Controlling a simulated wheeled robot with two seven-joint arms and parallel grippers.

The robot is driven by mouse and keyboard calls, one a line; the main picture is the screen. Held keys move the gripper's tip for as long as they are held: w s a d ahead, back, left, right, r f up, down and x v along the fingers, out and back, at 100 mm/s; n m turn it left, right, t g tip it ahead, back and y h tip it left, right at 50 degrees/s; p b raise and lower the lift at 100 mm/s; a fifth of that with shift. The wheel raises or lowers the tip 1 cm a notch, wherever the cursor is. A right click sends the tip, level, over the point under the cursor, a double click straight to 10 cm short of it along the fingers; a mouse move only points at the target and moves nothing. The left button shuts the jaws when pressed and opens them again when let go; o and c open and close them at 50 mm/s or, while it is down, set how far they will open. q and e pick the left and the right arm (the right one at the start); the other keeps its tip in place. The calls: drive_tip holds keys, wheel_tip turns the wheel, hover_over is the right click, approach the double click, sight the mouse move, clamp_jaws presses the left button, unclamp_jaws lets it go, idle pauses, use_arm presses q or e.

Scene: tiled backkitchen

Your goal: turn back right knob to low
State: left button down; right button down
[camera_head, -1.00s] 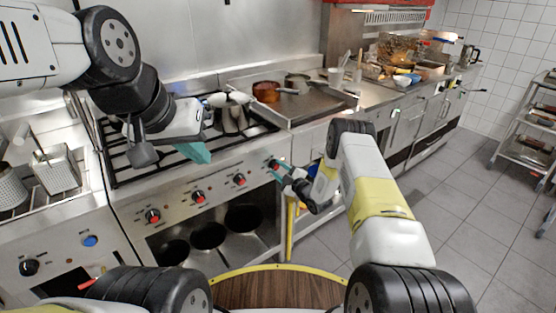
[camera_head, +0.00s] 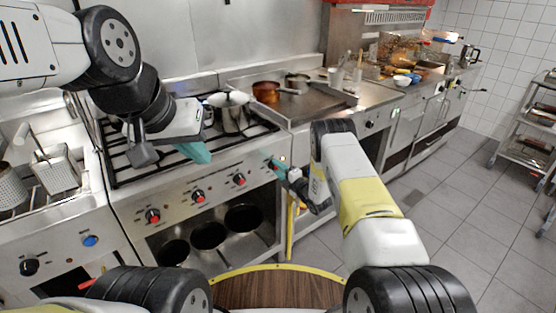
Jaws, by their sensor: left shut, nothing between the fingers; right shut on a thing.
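The stove's front panel carries a row of red-and-black knobs: a left knob (camera_head: 153,216), a second knob (camera_head: 198,196), a third knob (camera_head: 239,180) and a rightmost knob (camera_head: 274,164). My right gripper (camera_head: 279,168) is shut on the rightmost knob, its teal fingertips at the panel and partly covering it. Which setting the knob points to is too small to tell. My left gripper (camera_head: 199,152) is shut and empty, its teal fingers hanging over the stove's grates.
A metal pot (camera_head: 232,112) stands on the stove (camera_head: 124,168) close to my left gripper. A copper pot (camera_head: 266,92) stands on the counter to the right. Fryer baskets (camera_head: 56,172) are at the left. The tiled floor at right is clear up to a shelf rack (camera_head: 535,125).

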drive_tip(key=shift+f, duration=0.1)
idle(0.3)
drive_tip(key=c, duration=0.9)
unclamp_jaws()
drive_tip(key=v, duration=0.8)
